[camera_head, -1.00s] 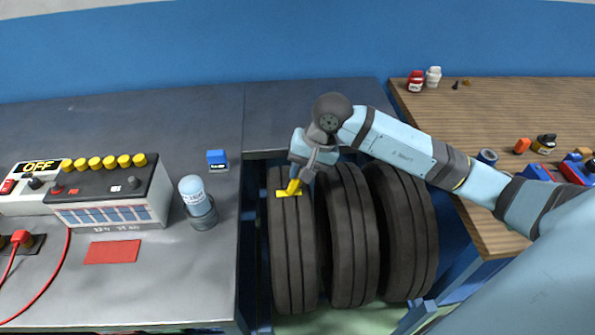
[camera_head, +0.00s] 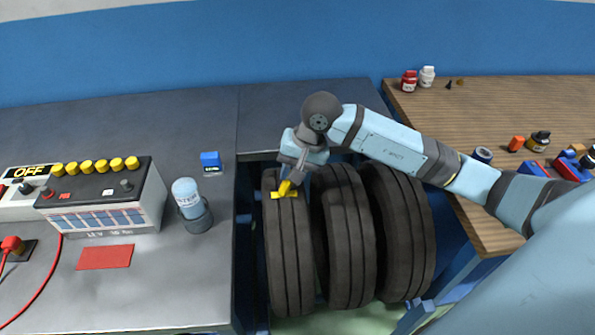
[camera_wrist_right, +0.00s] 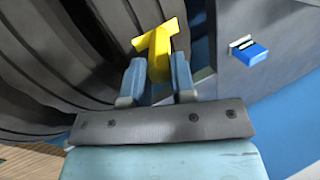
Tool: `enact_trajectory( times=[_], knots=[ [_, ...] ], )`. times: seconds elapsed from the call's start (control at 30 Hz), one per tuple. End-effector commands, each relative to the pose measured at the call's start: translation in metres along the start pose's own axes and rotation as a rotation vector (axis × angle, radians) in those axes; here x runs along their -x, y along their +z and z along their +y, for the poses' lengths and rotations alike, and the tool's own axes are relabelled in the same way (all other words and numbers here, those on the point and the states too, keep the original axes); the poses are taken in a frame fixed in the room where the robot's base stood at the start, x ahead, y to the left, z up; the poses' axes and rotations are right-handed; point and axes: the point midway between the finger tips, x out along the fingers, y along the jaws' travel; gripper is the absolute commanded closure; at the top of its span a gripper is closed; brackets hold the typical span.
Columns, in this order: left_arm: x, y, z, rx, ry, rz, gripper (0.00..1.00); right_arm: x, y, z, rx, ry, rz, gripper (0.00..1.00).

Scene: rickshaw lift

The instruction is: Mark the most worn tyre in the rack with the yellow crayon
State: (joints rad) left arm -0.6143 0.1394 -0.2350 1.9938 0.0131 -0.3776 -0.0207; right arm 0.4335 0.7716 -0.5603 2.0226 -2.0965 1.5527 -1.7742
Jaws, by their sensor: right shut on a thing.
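Three dark tyres stand side by side in the rack: left tyre (camera_head: 289,255), middle tyre (camera_head: 346,245), right tyre (camera_head: 408,245). Grooves run around their treads; how worn each is cannot be read clearly. My right gripper (camera_head: 292,178) is shut on the yellow crayon (camera_head: 286,188), over the upper tread of the left tyre. In the right wrist view the crayon (camera_wrist_right: 159,64) sits between the two fingers (camera_wrist_right: 157,75). A yellow crossbar lies at its tip against the tread; I cannot tell whether it is a mark or part of the crayon. My left gripper is not in view.
On the grey bench left of the rack are a battery (camera_head: 105,197), a blue-capped container (camera_head: 191,206), a small blue box (camera_head: 211,162) and a red mat (camera_head: 105,257). A wooden bench (camera_head: 470,115) with bottles and small items stands right. Blue rack parts flank the tyres.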

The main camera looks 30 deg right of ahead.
Motion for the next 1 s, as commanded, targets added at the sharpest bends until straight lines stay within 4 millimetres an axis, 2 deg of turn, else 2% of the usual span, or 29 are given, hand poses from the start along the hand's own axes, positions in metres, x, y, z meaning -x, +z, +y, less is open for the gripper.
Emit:
enact_trajectory(
  times=[0.43, 1.0],
  knots=[
    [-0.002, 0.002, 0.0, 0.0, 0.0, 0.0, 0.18, -0.004, 0.002, -0.005, 0.0, 0.0, -0.003, 1.0],
    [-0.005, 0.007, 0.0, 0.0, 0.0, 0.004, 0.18, 0.002, 0.0, 0.005, -0.001, 0.002, -0.002, 1.0]
  ],
)
